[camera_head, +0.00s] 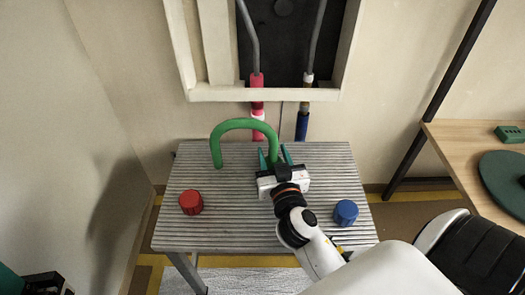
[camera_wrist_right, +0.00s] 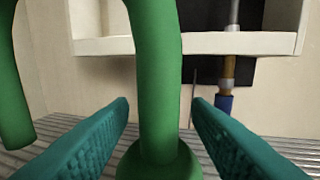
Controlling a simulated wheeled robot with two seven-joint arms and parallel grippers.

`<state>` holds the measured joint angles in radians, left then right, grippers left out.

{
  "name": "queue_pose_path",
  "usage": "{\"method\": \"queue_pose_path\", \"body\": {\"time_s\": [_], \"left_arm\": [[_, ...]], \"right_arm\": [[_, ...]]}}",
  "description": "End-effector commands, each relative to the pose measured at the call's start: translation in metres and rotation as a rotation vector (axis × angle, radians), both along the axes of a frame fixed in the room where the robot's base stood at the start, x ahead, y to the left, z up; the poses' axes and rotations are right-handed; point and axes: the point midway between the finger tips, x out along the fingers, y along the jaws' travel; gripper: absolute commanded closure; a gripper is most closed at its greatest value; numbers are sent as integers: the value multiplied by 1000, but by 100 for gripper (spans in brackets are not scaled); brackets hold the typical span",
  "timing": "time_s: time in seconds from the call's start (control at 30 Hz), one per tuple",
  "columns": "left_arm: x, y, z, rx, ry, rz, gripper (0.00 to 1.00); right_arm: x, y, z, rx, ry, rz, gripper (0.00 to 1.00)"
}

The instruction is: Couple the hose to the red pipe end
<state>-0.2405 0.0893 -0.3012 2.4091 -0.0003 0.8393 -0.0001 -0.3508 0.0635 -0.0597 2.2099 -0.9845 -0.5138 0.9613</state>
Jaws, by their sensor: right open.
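The green hose (camera_head: 243,124) stands on the slatted table as an upside-down U. Its right leg also fills the middle of the right wrist view (camera_wrist_right: 158,80), with a wider collar at its foot. My right gripper (camera_head: 274,158) is open, its teal fingers on either side of that leg; in the wrist view a gap shows on both sides. The red pipe end (camera_head: 257,108) hangs on the wall behind the table, with a white band partway down. In the wrist view the hose leg hides it.
A blue pipe end (camera_head: 302,124) hangs right of the red one, below the wall frame (camera_head: 262,94). A red cap (camera_head: 191,201) and a blue cap (camera_head: 346,212) sit on the slatted table (camera_head: 235,225). A wooden desk (camera_head: 457,141) stands at right. The table's front middle is clear.

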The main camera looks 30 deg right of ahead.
Motion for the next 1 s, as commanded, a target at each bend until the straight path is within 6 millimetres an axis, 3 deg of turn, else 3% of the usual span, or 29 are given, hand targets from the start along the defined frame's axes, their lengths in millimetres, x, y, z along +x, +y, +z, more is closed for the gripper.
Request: {"method": "queue_pose_path", "body": {"time_s": [0.3,0.6,0.87,1.0], "left_arm": [[0,1,0,-5,0,2,57],[-1,1,-1,-4,4,2,57],[-1,0,-1,4,4,0,57],[-2,0,5,5,3,-1,57]], "right_arm": [[-2,1,0,1,0,-1,56],[-2,1,0,1,0,-2,100],[-2,1,2,0,-2,-1,100],[-2,1,12,1,-4,-2,100]]}}
